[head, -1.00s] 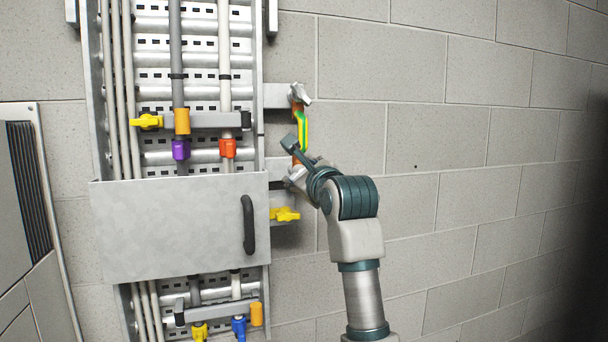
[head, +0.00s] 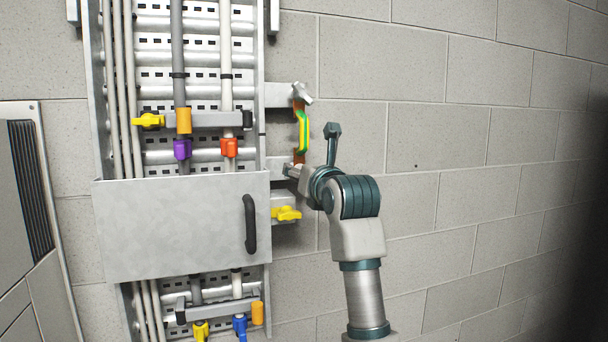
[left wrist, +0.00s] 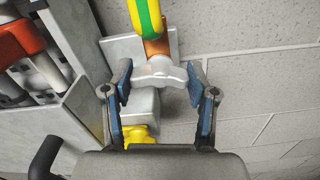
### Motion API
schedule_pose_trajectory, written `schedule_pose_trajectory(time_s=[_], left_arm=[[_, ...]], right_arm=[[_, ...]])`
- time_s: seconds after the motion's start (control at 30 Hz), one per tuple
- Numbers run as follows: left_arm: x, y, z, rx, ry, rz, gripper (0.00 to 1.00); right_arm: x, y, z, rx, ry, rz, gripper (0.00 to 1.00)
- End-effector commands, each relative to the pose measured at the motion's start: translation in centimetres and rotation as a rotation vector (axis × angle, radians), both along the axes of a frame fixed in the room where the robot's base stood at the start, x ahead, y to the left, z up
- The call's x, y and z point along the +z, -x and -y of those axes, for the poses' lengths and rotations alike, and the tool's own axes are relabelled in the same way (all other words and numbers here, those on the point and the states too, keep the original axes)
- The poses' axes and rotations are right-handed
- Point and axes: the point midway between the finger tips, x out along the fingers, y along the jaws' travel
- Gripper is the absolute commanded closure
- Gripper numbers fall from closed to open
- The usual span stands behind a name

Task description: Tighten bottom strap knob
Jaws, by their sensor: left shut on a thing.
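The bottom strap knob (left wrist: 158,75) is a grey winged knob on the copper lower end, seen in the left wrist view. My left gripper (left wrist: 160,83) has one finger at each end of its wings and is shut on it. In the head view, my left gripper (head: 312,158) hides most of this knob. My right gripper is not in view.
A yellow knob (head: 287,213) sits just below the left gripper. A grey panel with a black handle (head: 249,224) stands to the left. Cables with coloured connectors run above and below it. The block wall to the right is clear.

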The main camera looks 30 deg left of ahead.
Motion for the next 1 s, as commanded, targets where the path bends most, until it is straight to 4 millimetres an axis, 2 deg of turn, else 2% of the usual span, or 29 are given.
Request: schedule_pose_trajectory(time_s=[0.27,0.5,0.73,1.0], left_arm=[[-0.4,-0.3,0.1,-0.004,-0.155,-0.195,0.77],[-0.5,-0.3,0.2,-0.005,-0.265,-0.323,0.77],[-0.5,-0.4,0.2,-0.006,-0.328,-0.397,0.77],[-0.5,-0.4,0.2,-0.006,-0.355,-0.429,0.77]], right_arm=[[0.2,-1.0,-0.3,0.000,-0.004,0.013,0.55],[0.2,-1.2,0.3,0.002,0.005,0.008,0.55],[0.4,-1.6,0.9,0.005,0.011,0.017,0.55],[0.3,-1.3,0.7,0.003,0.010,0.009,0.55]])
